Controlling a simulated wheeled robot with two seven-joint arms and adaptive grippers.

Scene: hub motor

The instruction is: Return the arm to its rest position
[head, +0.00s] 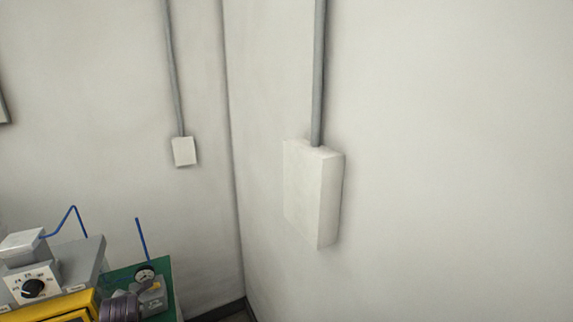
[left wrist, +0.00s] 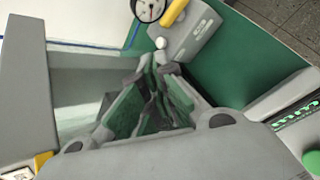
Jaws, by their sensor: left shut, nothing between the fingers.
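My left gripper (left wrist: 157,75) shows in the left wrist view, its fingers together with nothing between them. It is above or beside a green surface (left wrist: 245,60), close to a grey block (left wrist: 192,32); I cannot tell whether it touches anything. In the head view I cannot make out either gripper. My right gripper is in neither view.
A round gauge (head: 145,274) stands on the green bench (head: 166,290) at the lower left, beside a yellow unit (head: 55,307) and a white dial box (head: 33,285). Two wall boxes (head: 313,193) (head: 184,151) hang with conduits. The wall area at right is clear.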

